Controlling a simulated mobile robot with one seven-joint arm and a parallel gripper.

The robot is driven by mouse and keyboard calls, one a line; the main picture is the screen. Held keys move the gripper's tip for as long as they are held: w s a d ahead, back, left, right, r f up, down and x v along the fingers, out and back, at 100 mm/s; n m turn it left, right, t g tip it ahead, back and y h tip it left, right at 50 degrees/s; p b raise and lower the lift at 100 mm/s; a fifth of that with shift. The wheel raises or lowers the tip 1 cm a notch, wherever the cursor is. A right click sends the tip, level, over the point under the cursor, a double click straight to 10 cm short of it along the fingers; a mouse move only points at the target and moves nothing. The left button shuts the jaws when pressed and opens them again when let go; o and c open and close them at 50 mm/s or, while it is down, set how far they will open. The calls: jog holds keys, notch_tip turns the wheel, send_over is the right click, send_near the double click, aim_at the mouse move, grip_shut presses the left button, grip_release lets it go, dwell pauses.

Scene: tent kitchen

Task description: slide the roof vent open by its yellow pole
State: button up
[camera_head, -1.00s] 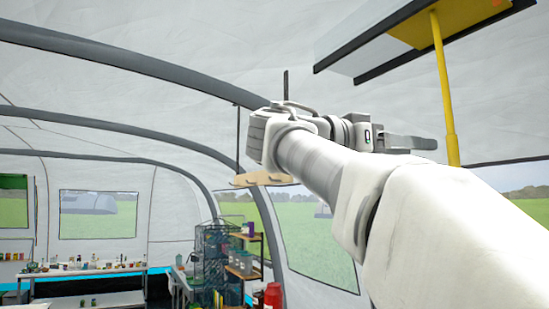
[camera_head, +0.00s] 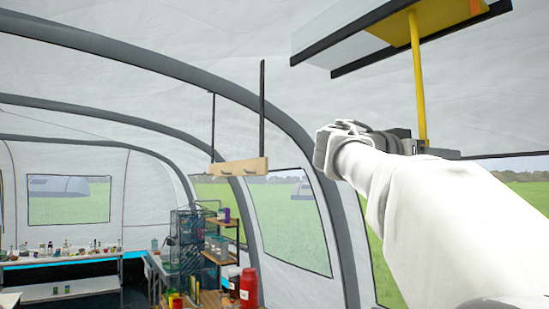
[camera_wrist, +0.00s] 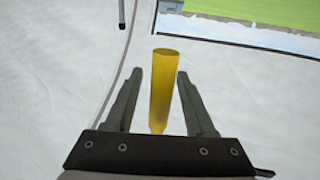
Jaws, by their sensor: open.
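The yellow pole (camera_head: 417,85) hangs down from a yellow plate (camera_head: 425,17) at the roof vent (camera_head: 375,32), in the upper right of the head view. In the wrist view the lower part of the pole (camera_wrist: 163,90) shows between the two grey fingers of my gripper (camera_wrist: 163,100). The fingers are open, one to each side of the pole, with gaps visible on both sides. Whether the pole lies within finger depth is hard to tell. In the head view my gripper (camera_head: 437,152) is mostly hidden behind my arm, near the pole's lower end.
A wooden rack (camera_head: 240,167) hangs on dark straps left of my arm. Below stand shelves with boxes (camera_head: 218,245), red containers (camera_head: 249,287) and a long table (camera_head: 60,260) with small items. The space beneath the vent around the pole looks free.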

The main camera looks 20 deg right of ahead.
grip_shut()
dwell(1.4)
